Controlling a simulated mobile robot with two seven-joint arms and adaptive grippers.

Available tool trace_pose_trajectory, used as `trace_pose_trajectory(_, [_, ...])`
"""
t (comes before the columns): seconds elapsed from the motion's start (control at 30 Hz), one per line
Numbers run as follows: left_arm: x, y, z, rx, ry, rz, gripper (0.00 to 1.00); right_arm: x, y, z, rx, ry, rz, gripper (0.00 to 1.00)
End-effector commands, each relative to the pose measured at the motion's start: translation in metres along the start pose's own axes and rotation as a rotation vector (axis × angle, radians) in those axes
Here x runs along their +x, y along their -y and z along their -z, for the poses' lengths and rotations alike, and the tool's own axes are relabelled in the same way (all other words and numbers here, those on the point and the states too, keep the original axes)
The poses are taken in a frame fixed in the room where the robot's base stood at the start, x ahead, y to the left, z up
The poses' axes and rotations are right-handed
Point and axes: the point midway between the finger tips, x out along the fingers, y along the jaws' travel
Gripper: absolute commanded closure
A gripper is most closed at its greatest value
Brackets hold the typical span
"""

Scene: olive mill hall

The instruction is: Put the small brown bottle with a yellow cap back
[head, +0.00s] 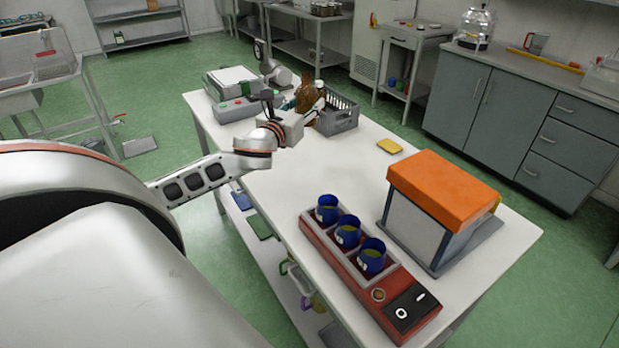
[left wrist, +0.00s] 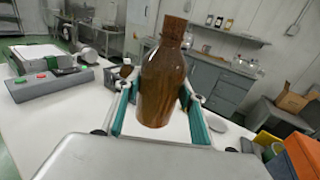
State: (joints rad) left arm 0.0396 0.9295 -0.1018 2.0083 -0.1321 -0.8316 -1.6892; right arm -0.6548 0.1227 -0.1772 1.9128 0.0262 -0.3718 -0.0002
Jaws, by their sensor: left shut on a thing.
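My left gripper (head: 303,101) is shut on a brown bottle (head: 307,88) at the far end of the white table. In the left wrist view the bottle (left wrist: 163,85) stands between the two teal finger pads (left wrist: 157,108), roughly upright. Its neck is brown, and I see no yellow cap on it. A smaller dark bottle with a pale cap (left wrist: 126,68) stands behind it, by the grey crate (head: 342,121); its pale cap (head: 319,84) shows in the head view, its colour hard to tell. Whether the held bottle touches the table is hidden. My right gripper is not in view.
A grey device with red and green buttons (head: 241,109) is left of the gripper. A yellow pad (head: 390,146), an orange-topped box (head: 443,190) and a red block with several blue cups (head: 376,297) are nearer. The middle of the white table (head: 315,168) is clear.

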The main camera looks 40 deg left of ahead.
Motion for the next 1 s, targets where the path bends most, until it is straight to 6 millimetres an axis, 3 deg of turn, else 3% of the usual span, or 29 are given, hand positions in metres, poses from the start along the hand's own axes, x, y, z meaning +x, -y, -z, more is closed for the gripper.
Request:
trace_pose_trajectory(0.1, [0.005, -0.009, 0.000, -0.001, 0.003, -0.032, 0.94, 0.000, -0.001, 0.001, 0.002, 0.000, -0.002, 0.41])
trace_pose_trajectory(0.23, [0.006, -0.012, 0.014, -0.002, 0.000, -0.041, 0.94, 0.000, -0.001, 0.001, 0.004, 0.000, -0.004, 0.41])
trace_pose_trajectory(0.53, [0.006, -0.012, 0.077, -0.002, 0.001, -0.041, 0.94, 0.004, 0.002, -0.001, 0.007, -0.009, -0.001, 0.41])
trace_pose_trajectory(0.8, [0.006, -0.011, 0.132, -0.002, 0.002, -0.040, 0.94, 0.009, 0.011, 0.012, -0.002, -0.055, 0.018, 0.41])
trace_pose_trajectory(1.0, [0.007, -0.011, 0.153, -0.001, 0.004, -0.039, 0.94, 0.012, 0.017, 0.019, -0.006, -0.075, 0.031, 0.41])
